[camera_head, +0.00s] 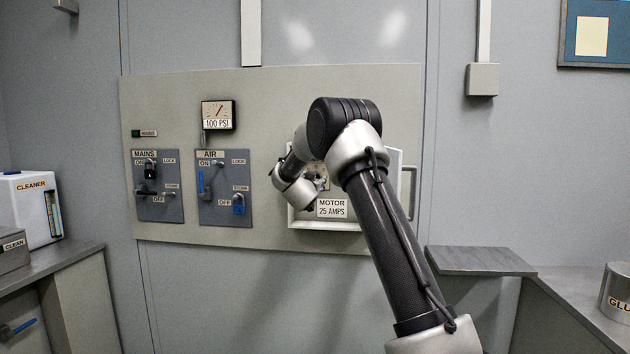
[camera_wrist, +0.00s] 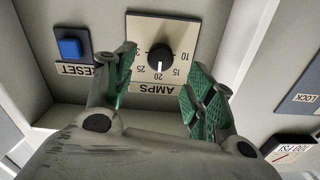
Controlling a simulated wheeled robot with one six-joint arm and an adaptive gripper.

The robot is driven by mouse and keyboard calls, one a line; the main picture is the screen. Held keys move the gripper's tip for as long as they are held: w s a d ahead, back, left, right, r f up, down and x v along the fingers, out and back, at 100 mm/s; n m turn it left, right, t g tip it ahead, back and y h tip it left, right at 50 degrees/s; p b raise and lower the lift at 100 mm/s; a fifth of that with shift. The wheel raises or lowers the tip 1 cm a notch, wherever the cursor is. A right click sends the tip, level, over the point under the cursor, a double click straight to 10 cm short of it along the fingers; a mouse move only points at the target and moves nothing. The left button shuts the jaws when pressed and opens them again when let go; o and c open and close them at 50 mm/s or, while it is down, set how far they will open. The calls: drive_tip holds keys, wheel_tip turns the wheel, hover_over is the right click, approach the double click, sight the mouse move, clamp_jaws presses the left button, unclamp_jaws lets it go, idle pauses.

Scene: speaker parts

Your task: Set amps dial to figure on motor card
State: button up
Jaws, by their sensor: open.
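The amps dial (camera_wrist: 160,56) is a black knob on a cream plate in the wrist view, seen upside down. Its plate reads 10, 15, 20 and 25, and the white pointer mark faces the 20. My gripper (camera_wrist: 159,62) is open, its green-padded fingers on either side of the knob in the picture. I see no finger touching it; the depth between them is unclear. The motor card (camera_head: 332,208) reads "MOTOR 25 AMPS" in the head view. There my arm hides most of the dial and my fingers.
A blue reset button (camera_wrist: 70,47) sits beside the dial plate. The dial is in an open white box on the wall panel (camera_head: 270,90). The mains switch plate (camera_head: 146,210) and air switch plate (camera_head: 222,212) are to the left. A grey shelf (camera_head: 478,261) is at right.

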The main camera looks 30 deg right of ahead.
drive_tip(key=x, duration=0.6)
drive_tip(key=c, duration=1.1)
drive_tip(key=shift+o, duration=0.2)
drive_tip(key=shift+m, duration=0.4)
drive_tip(key=shift+f+m, duration=0.1)
drive_tip(key=shift+m, duration=3.9)
